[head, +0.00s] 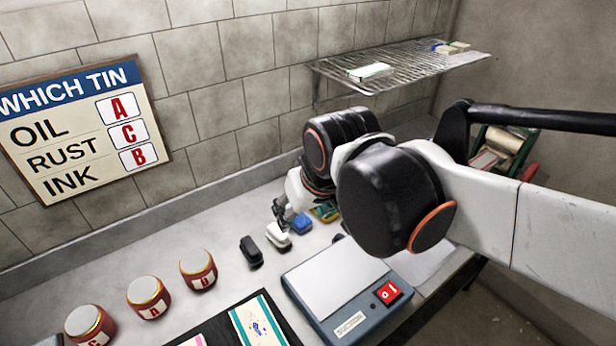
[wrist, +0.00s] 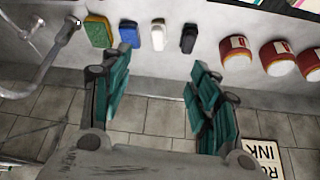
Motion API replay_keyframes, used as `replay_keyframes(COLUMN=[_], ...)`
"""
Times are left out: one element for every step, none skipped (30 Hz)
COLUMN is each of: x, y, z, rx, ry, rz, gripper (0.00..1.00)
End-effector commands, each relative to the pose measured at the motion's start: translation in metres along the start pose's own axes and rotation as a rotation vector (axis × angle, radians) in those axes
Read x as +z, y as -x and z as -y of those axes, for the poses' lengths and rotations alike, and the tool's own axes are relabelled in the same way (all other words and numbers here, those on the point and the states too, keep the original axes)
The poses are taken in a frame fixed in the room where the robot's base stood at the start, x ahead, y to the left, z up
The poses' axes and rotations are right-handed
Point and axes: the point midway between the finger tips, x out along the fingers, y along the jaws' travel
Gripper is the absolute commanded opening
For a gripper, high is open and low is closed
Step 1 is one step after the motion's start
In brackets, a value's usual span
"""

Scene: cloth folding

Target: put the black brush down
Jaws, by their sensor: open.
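The black brush (head: 251,251) stands on the grey counter at the left end of a row of cleaning items. In the wrist view the black brush (wrist: 188,38) lies beyond my fingertips, at the right end of that row, and nothing holds it. My gripper (head: 283,212) is above the counter, partly hidden by my arm in the head view, close to the white and blue items. In the wrist view my gripper (wrist: 158,62) has its teal-padded fingers spread apart with nothing between them.
Beside the black brush are a white brush (head: 277,235), a blue item (head: 299,222) and a yellow-green sponge (head: 325,212). Red tins, including tin B (head: 198,269), stand to the left. A blue-grey device (head: 345,290) with a red switch is in front. A wire shelf (head: 405,68) hangs above.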

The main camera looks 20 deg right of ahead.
Motion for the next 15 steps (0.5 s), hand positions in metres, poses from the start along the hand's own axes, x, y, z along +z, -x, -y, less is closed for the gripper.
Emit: replay_keyframes(x=[0.009,0.013,0.017,0.021,0.024,0.028,0.03,0.033,0.035,0.037,0.038,0.039,0.04,0.04,0.041], y=[0.005,0.007,0.009,0.011,0.013,0.014,0.015,0.016,0.017,0.018,0.018,0.019,0.019,0.019,0.019], z=[-0.003,-0.005,-0.007,-0.009,-0.01,-0.012,-0.013,-0.014,-0.015,-0.015,-0.016,-0.017,-0.017,-0.017,-0.017], rx=[0.004,0.006,0.009,0.012,0.014,0.016,0.018,0.019,0.021,0.023,0.024,0.025,0.025,0.026,0.026], ry=[-0.008,-0.011,-0.017,-0.02,-0.024,-0.027,-0.03,-0.032,-0.034,-0.036,-0.037,-0.039,-0.04,-0.04,-0.041], rz=[-0.022,-0.037,-0.055,-0.068,-0.08,-0.094,-0.105,-0.113,-0.124,-0.131,-0.136,-0.141,-0.144,-0.147,-0.149], gripper=[0.56,0.56,0.56,0.56,0.56,0.56,0.56,0.56,0.56,0.56,0.56,0.56,0.56,0.56,0.56])
